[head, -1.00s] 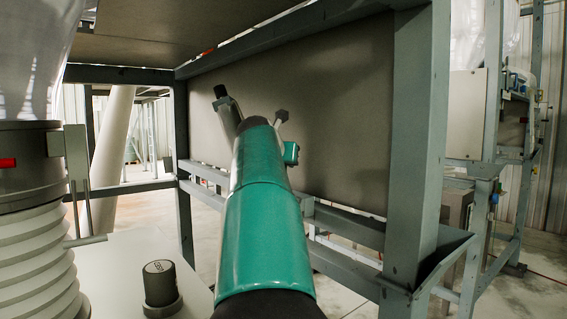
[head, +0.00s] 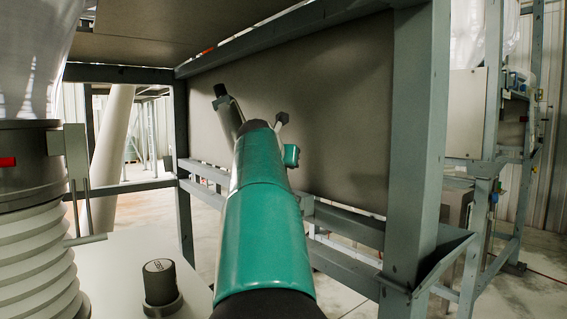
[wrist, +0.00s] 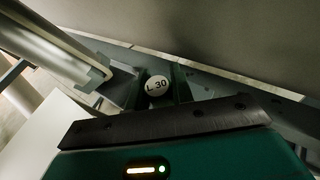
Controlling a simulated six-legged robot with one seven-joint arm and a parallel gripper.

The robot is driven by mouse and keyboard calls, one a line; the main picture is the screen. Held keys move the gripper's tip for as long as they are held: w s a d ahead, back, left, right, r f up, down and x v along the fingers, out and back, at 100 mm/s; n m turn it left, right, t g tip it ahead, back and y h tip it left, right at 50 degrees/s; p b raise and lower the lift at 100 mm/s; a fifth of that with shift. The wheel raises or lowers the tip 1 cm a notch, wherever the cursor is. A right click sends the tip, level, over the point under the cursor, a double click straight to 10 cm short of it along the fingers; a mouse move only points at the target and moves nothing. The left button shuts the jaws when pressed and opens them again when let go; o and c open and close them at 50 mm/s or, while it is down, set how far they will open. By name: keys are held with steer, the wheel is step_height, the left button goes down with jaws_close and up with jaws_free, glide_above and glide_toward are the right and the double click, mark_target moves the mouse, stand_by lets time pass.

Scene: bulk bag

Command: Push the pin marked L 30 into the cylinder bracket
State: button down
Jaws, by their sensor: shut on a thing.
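The pin marked L 30 (wrist: 157,85) shows its round pale end with dark lettering in the wrist view. My gripper (wrist: 157,92) is shut on it, with a dark finger on each side. A grey cylinder (wrist: 45,38) runs in from the upper left of the wrist view and ends in a bracket (wrist: 97,73) left of the pin. Whether the pin touches the bracket or is in its hole cannot be told. In the head view the cylinder (head: 230,115) stands tilted behind my teal arm, which hides the bracket and most of the gripper.
A grey frame post (head: 415,150) stands right of my arm, with rails and a grey panel (head: 330,110) behind. A black capped piece (head: 159,283) sits in a ring on a white surface. A ribbed bellows (head: 35,220) stands at the left.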

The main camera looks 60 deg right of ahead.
steer(key=shift+f, duration=2.05)
steer(key=c, duration=1.1)
jaws_free()
steer(key=shift+f, duration=0.1)
steer(key=shift+c, duration=0.2)
steer(key=v, duration=1.3)
steer(key=shift+a+r, duration=0.2)
steer(key=shift+a, duration=0.15)
